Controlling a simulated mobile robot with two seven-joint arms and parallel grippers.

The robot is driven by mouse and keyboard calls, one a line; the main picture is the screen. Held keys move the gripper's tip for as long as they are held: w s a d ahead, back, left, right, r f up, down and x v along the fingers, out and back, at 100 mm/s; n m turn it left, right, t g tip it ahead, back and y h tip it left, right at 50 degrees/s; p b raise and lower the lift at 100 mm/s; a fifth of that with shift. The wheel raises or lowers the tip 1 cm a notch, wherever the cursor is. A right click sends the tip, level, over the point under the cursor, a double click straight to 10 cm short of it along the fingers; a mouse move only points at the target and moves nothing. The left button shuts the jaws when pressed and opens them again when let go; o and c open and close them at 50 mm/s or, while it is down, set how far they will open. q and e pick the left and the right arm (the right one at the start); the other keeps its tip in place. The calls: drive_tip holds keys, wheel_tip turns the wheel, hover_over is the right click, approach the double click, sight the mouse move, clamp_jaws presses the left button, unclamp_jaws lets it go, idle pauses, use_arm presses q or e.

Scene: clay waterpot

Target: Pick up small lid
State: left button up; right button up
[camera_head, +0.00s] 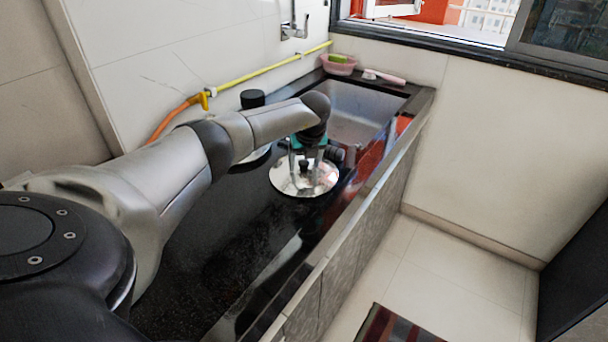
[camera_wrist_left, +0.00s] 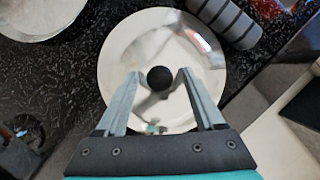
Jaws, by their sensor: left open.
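The small lid (camera_head: 281,181) is a round, shiny silver disc with a black knob, lying on the black counter. It fills the middle of the left wrist view (camera_wrist_left: 120,62), where its round black knob (camera_wrist_left: 160,78) shows. My left gripper (camera_head: 304,172) reaches down over the lid from above. In the left wrist view its fingers (camera_wrist_left: 159,75) are open, one on each side of the knob, with a gap to each side. I cannot tell whether the fingertips touch the lid. My right gripper is not in view.
A sink (camera_head: 355,100) is beyond the lid, with a pink bowl (camera_head: 338,66) at its back. A grey cylinder (camera_wrist_left: 226,20) lies close beside the lid. A pale round dish (camera_wrist_left: 38,14) is at the upper left. The counter (camera_head: 215,235) nearer me is clear.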

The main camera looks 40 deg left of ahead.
use_arm(q)
clamp_jaws()
idle(0.5)
